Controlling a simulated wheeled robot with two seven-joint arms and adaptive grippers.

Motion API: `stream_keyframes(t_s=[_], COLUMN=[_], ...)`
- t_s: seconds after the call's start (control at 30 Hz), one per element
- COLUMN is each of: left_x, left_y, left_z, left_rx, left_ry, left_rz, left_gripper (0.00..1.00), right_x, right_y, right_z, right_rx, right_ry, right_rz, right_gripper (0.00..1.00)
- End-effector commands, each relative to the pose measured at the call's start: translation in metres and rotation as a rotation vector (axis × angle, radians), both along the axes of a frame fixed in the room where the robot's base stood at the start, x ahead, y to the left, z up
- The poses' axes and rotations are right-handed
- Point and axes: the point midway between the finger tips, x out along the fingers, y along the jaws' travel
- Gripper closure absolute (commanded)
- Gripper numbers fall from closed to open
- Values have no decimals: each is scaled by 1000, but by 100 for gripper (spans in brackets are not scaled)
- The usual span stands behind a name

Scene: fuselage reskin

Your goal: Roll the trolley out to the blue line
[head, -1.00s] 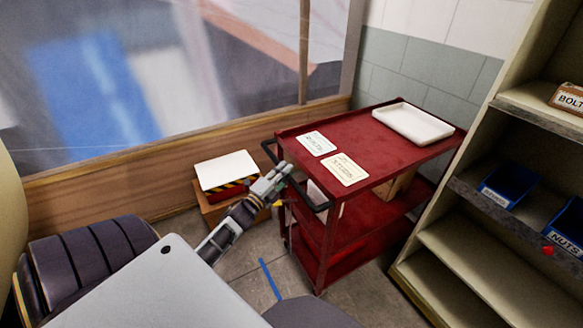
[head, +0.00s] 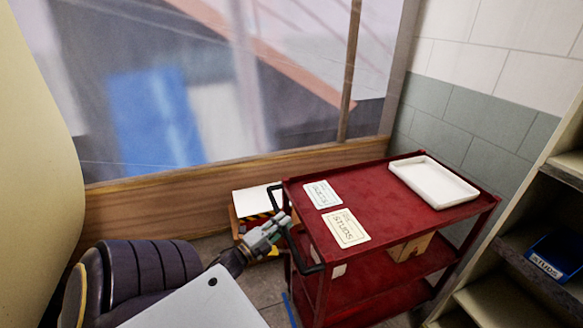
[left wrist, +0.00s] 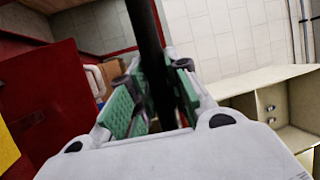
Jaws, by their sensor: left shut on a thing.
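The red trolley (head: 385,215) stands against the wooden-framed window wall, with its black handle (head: 305,262) on its left end. My left gripper (head: 278,228) is at this handle. In the left wrist view the green-padded fingers of my left gripper (left wrist: 155,100) are shut around the black handle bar (left wrist: 148,50). The blue line (head: 289,310) shows as a short piece on the floor left of the trolley, partly hidden by my own body. My right gripper is not in view.
A white tray (head: 432,182) and two labelled cards lie on the trolley top. A box with striped edging (head: 258,205) stands left of the trolley by the wall. Shelving (head: 490,290) with a blue bin (head: 556,255) stands close on the right.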

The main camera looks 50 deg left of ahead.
Motion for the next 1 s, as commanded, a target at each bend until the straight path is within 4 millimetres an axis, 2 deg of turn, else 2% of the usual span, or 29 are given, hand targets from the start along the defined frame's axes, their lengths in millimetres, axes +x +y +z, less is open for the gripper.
stream_keyframes(t_s=[0.43, 0.47, 0.63, 1.0], left_x=[-6, -6, -5, -6], left_y=[2, 2, 2, 2], left_z=[-3, -3, -2, -1], left_rx=[-3, -3, -2, -1], left_ry=[5, 5, 3, 0], left_rz=[1, 1, 0, 0], left_gripper=[100, 80, 59, 59], right_x=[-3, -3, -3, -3], right_y=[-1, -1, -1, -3], right_z=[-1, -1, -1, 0], right_rx=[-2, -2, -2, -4], right_ry=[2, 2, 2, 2], right_rz=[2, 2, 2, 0], right_gripper=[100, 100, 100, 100])
